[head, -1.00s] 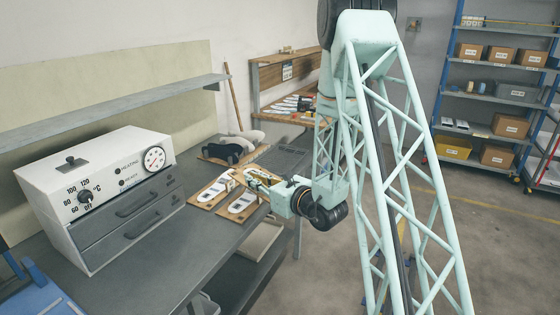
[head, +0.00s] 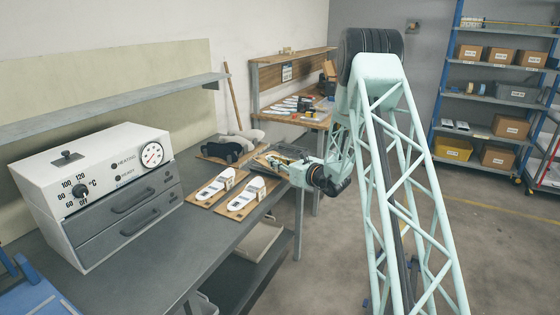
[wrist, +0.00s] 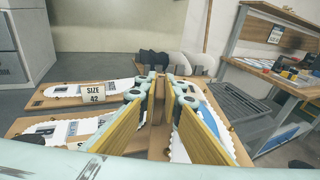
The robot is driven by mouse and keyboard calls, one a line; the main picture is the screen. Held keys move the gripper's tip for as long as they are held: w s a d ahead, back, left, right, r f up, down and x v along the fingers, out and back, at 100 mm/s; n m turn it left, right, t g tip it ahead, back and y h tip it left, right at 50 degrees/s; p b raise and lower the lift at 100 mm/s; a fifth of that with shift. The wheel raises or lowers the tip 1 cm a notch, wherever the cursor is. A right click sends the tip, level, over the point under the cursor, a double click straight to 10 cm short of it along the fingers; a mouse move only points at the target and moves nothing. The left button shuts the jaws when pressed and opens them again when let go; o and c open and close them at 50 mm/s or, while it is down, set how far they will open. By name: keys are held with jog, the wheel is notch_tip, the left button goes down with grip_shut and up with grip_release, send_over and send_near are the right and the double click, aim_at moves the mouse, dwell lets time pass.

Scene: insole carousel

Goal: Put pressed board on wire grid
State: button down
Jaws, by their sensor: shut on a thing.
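My gripper (wrist: 158,105) is shut on an upright brown block between its yellow-padded fingers. It also shows beyond the two front boards in the head view (head: 275,163). The block appears to belong to the pressed board (wrist: 233,140), a wooden board carrying a white insole with a blue patch, beneath the fingers. The fingers hide much of this board. The wire grid (wrist: 245,103) is a dark slotted area to its right in the wrist view; it lies behind the gripper in the head view (head: 291,151). I cannot tell whether the board touches anything below.
Two wooden boards with white insoles (head: 209,192) (head: 245,199) lie near the table's front edge. Another board with dark shapes (head: 225,150) lies behind them. A heater box (head: 110,190) stands at left. A workbench (head: 300,118) with several items stands beyond the grid.

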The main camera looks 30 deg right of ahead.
aim_at(274, 152)
jog(key=shift+w+d+f, duration=0.2)
jog(key=shift+w+d, duration=0.7)
jog(key=shift+d, duration=0.2)
jog(key=w+d, duration=0.1)
jog(key=w, duration=0.4)
jog(key=w+d+f+b, duration=0.1)
jog(key=w+d, duration=0.1)
jog(key=w, duration=0.3)
jog(key=w+d+b, duration=0.1)
jog(key=w, duration=0.4)
jog(key=shift+w+d+f, duration=0.15)
jog(key=shift+d+f, duration=0.1)
jog(key=shift+d, duration=0.1)
jog(key=shift+f+b, duration=0.55)
jog(key=shift+f, duration=1.2)
jog(key=shift+f, duration=0.1)
jog(key=c, duration=2.8)
grip_release()
